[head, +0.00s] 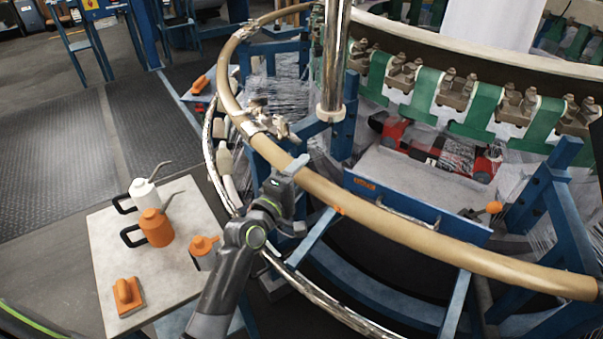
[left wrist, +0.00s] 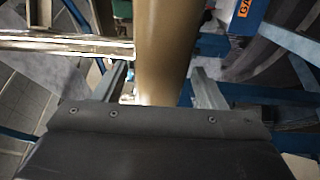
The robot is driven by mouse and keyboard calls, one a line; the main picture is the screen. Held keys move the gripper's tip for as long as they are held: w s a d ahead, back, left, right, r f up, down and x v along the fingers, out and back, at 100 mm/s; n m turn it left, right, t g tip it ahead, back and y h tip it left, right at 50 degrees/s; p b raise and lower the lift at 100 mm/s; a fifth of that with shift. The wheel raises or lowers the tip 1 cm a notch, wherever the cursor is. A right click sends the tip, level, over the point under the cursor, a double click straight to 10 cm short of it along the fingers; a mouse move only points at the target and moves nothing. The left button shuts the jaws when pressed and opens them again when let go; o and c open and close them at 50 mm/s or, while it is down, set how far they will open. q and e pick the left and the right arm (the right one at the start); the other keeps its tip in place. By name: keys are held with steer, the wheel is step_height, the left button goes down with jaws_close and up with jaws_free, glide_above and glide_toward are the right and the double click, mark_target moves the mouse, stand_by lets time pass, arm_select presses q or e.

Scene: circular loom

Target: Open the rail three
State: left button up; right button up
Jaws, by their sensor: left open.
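A tan curved rail (head: 420,236) runs around the front of the circular loom, with a metal clamp joint (head: 262,125) to the left of my gripper. No number shows on it, so I cannot tell whether it is rail three. My left gripper (head: 297,165) is at this rail, just right of the joint. In the left wrist view the rail (left wrist: 166,45) passes between the two open fingers (left wrist: 162,84), and no firm grip shows. The gripper body hides the rail's lower end there. My right gripper is not in view.
A chrome lower ring (head: 325,290) runs below the rail, and a vertical chrome post (head: 333,60) stands behind it. Blue frame bars (head: 420,208) lie inside the ring. A small table (head: 105,245) with orange and white oil cans stands at left. Open floor lies beyond it.

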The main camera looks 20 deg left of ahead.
arm_select(q)
steer(key=shift+w+d, duration=0.1)
steer(key=shift+w, duration=0.2)
steer(key=shift+c, duration=0.5)
